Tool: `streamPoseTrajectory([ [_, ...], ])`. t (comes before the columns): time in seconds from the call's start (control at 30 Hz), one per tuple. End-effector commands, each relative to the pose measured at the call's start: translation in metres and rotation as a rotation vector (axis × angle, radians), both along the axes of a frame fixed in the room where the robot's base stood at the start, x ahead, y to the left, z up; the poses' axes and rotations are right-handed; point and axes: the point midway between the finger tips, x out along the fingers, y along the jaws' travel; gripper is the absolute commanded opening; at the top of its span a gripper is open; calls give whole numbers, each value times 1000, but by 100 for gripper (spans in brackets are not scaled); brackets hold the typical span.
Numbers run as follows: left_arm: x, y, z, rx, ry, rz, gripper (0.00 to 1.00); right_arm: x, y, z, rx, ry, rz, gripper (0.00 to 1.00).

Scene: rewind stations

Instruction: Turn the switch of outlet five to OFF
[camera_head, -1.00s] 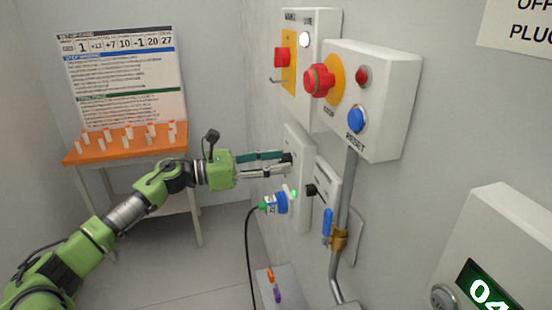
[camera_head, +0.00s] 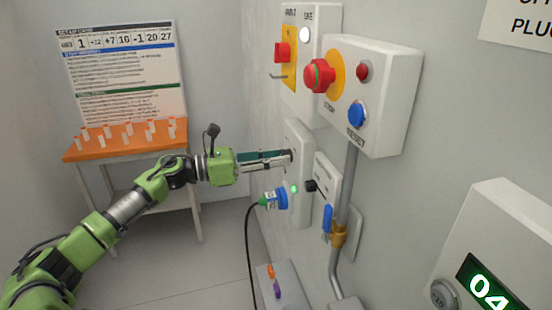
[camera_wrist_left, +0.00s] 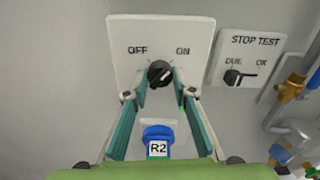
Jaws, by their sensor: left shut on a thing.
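A pale wall panel (camera_head: 300,140) carries a black rotary switch. In the left wrist view the panel (camera_wrist_left: 125,45) reads OFF at upper left and ON at upper right. The black knob (camera_wrist_left: 159,73) has a white line that leans up to the right, toward ON. My left gripper (camera_head: 288,160) reaches the panel from the left and is shut on the knob, a fingertip on each side. In the left wrist view the gripper (camera_wrist_left: 159,80) frames the knob. A blue plug (camera_wrist_left: 158,138) marked R2 sits below it. No outlet number is readable. My right gripper is out of view.
A stop test switch panel (camera_wrist_left: 246,57) is beside it on the right. Above in the head view are a red stop button (camera_head: 319,76) and a blue reset button (camera_head: 357,114). A black cable (camera_head: 249,245) hangs below the plug. A lit green lamp (camera_head: 294,189) is near the plug.

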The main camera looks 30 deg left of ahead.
Motion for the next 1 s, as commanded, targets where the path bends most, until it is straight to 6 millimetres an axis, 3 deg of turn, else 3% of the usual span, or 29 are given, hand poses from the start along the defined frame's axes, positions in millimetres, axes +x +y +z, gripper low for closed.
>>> streamPoseTrajectory([
  [0.47, 0, 1, 2, -312, 265, 1, 3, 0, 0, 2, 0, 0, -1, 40],
  [1.0, 1, 1, 4, -704, 599, 3, 3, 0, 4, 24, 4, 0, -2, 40],
])
